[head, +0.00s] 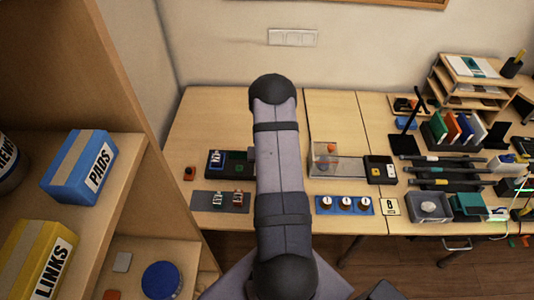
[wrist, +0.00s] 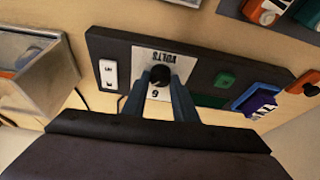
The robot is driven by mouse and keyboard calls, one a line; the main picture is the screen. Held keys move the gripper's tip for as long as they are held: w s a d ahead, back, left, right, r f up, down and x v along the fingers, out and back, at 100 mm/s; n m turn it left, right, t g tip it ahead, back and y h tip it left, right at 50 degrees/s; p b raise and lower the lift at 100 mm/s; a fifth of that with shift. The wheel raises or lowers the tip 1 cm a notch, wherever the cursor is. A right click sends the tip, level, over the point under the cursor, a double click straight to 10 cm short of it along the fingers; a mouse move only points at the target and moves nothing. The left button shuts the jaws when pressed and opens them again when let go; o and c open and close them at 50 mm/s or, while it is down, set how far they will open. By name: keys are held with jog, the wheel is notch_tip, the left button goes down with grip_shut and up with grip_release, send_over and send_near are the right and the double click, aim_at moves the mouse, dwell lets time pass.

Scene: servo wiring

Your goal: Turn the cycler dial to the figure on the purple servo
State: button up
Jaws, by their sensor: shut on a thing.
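The dark cycler (wrist: 205,75) shows in the wrist view, with a white plate marked VOLTS (wrist: 165,60), upside down in the picture. Its black dial knob (wrist: 160,76) sits between the fingertips of my gripper (wrist: 160,84), which is shut on it. One figure (wrist: 155,94) shows below the knob, like a 6 or an inverted 9; the fingers hide other parts of the scale. A blue-purple servo (wrist: 257,101) with a white label sits at the cycler's right end; I cannot read its figure surely. In the head view it shows on the cycler's left part (head: 217,158); my arm hides the dial.
The cycler also has a green block (wrist: 225,80) and a white switch plate (wrist: 109,73). An orange item (wrist: 306,82) lies beside its end. A grey mat (head: 204,207) with servos lies in front. A clear-walled box (wrist: 30,70) stands left in the wrist view.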

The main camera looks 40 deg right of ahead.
jog(key=shift+w+d+r+m+h+p, duration=0.1)
jog(key=shift+w+r+m+h+p, duration=0.35)
jog(key=shift+p, duration=2.35)
jog(key=shift+s+f+m+p, duration=0.25)
jog(key=shift+f+m+p, duration=0.1)
jog(key=shift+p, duration=0.2)
jog(key=o, duration=0.9)
jog(key=shift+o, duration=0.7)
jog(key=shift+s, duration=0.15)
jog(key=b+v, duration=0.2)
jog(key=v, duration=0.5)
jog(key=shift+r, duration=0.2)
